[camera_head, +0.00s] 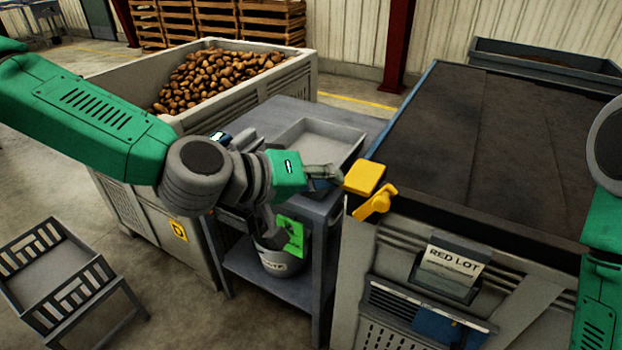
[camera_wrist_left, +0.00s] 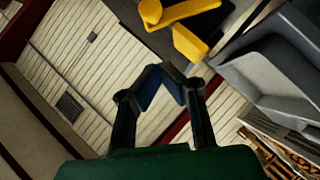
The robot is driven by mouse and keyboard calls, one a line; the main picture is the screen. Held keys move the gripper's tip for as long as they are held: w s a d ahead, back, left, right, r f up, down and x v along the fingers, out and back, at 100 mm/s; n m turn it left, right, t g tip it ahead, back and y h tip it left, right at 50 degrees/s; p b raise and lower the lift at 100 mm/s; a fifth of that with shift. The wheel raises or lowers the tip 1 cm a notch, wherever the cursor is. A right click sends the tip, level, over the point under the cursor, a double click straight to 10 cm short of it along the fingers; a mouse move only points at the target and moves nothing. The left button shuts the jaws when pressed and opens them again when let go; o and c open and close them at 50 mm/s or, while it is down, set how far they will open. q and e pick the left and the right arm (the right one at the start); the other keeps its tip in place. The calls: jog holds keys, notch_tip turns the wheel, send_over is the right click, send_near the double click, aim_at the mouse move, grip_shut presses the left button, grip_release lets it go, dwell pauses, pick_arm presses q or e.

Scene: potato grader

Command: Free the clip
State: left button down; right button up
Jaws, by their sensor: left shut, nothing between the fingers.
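The yellow clip (camera_head: 364,178) sits at the near left corner of the large dark-topped bin (camera_head: 480,150). A yellow lever-like part (camera_head: 375,203) hangs just below it on the front side. My left gripper (camera_head: 330,173) is shut and empty, with its fingertips just left of the clip; I cannot tell whether they touch in the head view. In the left wrist view the gripper's fingers (camera_wrist_left: 160,78) meet at the tips, and the yellow clip (camera_wrist_left: 180,22) shows beyond them, apart. My right gripper is out of view; only part of my right arm shows at the right edge.
A grey tray (camera_head: 318,142) rests on a dark cart (camera_head: 265,116) beside the bin. A bucket (camera_head: 281,262) stands on its lower shelf. A crate of potatoes (camera_head: 130,88) is behind left. A low rack (camera_head: 60,280) stands front left.

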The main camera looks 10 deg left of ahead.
aim_at(383, 194)
pick_arm(q)
jog(key=d+f, duration=0.1)
jog(key=w+d+f, duration=0.1)
jog(key=d, duration=0.1)
jog(key=d+f, duration=0.1)
jog(key=d, duration=0.1)
jog(key=shift+w, duration=0.4)
jog(key=shift+d+f, duration=0.35)
jog(key=shift+f, duration=0.05)
jog(key=shift+s, duration=0.1)
